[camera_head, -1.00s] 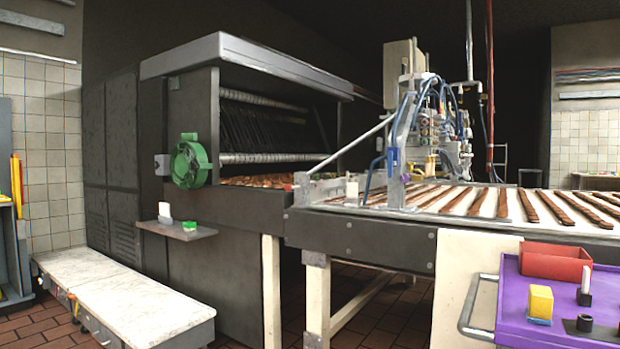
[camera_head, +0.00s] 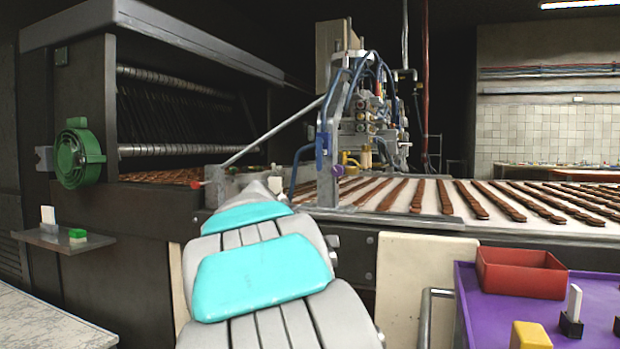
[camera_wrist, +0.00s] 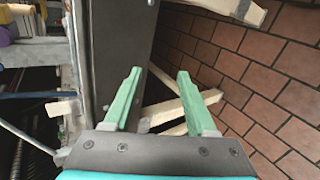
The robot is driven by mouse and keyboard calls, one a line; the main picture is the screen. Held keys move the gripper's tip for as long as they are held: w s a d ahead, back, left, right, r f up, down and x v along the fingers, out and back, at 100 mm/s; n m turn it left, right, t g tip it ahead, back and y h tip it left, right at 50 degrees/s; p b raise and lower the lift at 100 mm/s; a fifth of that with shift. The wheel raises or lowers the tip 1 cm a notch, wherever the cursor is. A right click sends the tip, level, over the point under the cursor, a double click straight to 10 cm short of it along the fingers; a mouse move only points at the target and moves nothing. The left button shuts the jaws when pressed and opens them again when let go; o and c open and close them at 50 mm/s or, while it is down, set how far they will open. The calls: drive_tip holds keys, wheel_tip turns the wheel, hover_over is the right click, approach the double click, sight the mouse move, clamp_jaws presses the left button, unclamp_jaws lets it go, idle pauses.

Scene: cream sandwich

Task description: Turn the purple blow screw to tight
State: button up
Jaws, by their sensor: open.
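A small purple knob, likely the blow screw (camera_head: 338,170), sits low on the depositing machine (camera_head: 362,120), beside a yellow part. In the wrist view a purple piece (camera_wrist: 5,36) shows at the upper left edge, cut off by the frame. My gripper (camera_wrist: 158,76) has two green fingers, spread apart with nothing between them. The wrist view looks past the fingers at a dark beam, pale legs and floor tiles. The purple piece lies off to the left of the fingers, not between them. In the head view my arm reaches toward the machine, and its fingers cannot be made out.
The conveyor (camera_head: 500,228) with rows of brown bars runs right from the machine. A dark oven-like unit with a green wheel (camera_head: 80,158) stands left. A purple cart (camera_head: 470,300) with a red tray (camera_head: 520,272) is at the lower right. A slanted rod (camera_head: 268,132) crosses left of the machine.

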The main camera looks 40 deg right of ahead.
sight(337, 171)
drive_tip(key=w+d+r+n+t+h, duration=0.1)
drive_tip(key=w+d+r+n+h, duration=0.1)
drive_tip(key=d+r, duration=0.4)
drive_tip(key=w+d+r+n+t+h, duration=0.1)
drive_tip(key=w+d+r+n+h, duration=0.1)
drive_tip(key=w+d+r, duration=0.3)
drive_tip(key=w+d+r+n+t+h, duration=0.1)
drive_tip(key=w+d+r+n+h, duration=0.1)
drive_tip(key=d+r, duration=0.4)
drive_tip(key=shift+w+d+r+n, duration=0.15)
drive_tip(key=shift+w+r+n, duration=0.25)
drive_tip(key=shift+w+r, duration=0.15)
drive_tip(key=shift+w+d+r+n, duration=0.15)
drive_tip(key=shift+w+r+n, duration=0.25)
drive_tip(key=shift+w+r, duration=0.1)
drive_tip(key=shift+w+d+p, duration=0.3)
drive_tip(key=shift+w+d, duration=0.05)
drive_tip(key=shift+d, duration=0.25)
drive_tip(key=shift+w+d, duration=0.3)
drive_tip(key=shift+d, duration=0.3)
drive_tip(key=shift+c, duration=0.4)
clamp_jaws()
